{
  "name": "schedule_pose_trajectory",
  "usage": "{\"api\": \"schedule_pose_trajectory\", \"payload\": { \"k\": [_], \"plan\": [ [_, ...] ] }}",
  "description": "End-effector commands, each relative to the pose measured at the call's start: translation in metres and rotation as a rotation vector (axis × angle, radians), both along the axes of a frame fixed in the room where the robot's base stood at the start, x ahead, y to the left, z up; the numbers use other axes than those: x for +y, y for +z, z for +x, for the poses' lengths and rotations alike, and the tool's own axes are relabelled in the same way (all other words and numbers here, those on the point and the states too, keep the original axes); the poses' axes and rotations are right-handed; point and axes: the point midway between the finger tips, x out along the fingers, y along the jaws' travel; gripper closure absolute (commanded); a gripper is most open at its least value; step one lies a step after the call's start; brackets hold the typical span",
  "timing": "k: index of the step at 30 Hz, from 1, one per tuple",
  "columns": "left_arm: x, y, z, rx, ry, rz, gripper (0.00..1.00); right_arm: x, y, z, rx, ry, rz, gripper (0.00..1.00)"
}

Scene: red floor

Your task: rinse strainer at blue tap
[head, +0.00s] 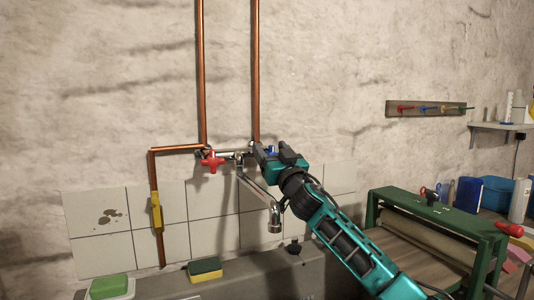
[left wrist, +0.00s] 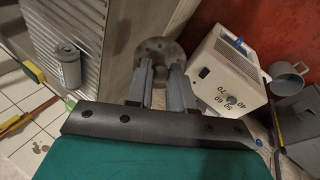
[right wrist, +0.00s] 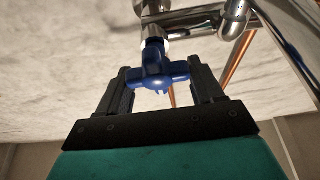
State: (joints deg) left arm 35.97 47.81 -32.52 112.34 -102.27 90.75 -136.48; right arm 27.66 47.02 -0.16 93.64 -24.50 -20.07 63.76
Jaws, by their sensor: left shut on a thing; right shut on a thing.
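The blue tap handle (head: 272,150) is on the right of the chrome wall tap. In the right wrist view the blue handle (right wrist: 157,72) sits between the fingers of my right gripper (right wrist: 162,80), which is shut on it. The tap's spout (head: 274,216) hangs down at the left of my right arm, and no water shows at its mouth. The left wrist view shows my left gripper (left wrist: 161,72) shut on a round, speckled grey thing, apparently the strainer (left wrist: 157,50). The head view does not show my left gripper or the strainer.
The red tap handle (head: 212,162) is left of the spout. A yellow-and-dark sponge (head: 205,268) and a green-topped block (head: 109,286) lie on the ledge. A green roller press (head: 440,225) stands at right. A white box with a dial (left wrist: 228,70) and a grey mug (left wrist: 289,75) show below.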

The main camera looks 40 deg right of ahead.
Motion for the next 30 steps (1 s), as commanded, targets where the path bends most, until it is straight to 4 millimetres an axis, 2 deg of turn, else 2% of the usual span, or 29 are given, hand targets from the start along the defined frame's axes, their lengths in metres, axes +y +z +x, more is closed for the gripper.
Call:
{"api": "schedule_pose_trajectory", "payload": {
  "k": [7,18,28,29,30],
  "plan": [
    [0.000,0.005,0.000,0.000,0.000,0.000,1.00,0.001,0.001,0.000,0.018,0.001,-0.050,0.64],
    [0.000,0.028,0.000,0.000,0.000,0.000,1.00,0.005,0.001,0.002,0.117,0.001,-0.361,0.64],
    [0.000,0.027,0.000,0.000,0.000,0.000,1.00,0.006,-0.002,0.002,0.121,-0.001,-0.382,0.64],
    [0.000,0.027,0.000,0.000,0.000,0.000,1.00,0.006,-0.002,0.002,0.121,0.000,-0.382,0.33],
    [0.000,0.027,0.000,0.000,0.000,0.000,1.00,0.006,-0.002,0.002,0.121,0.000,-0.382,0.29]
  ]
}}
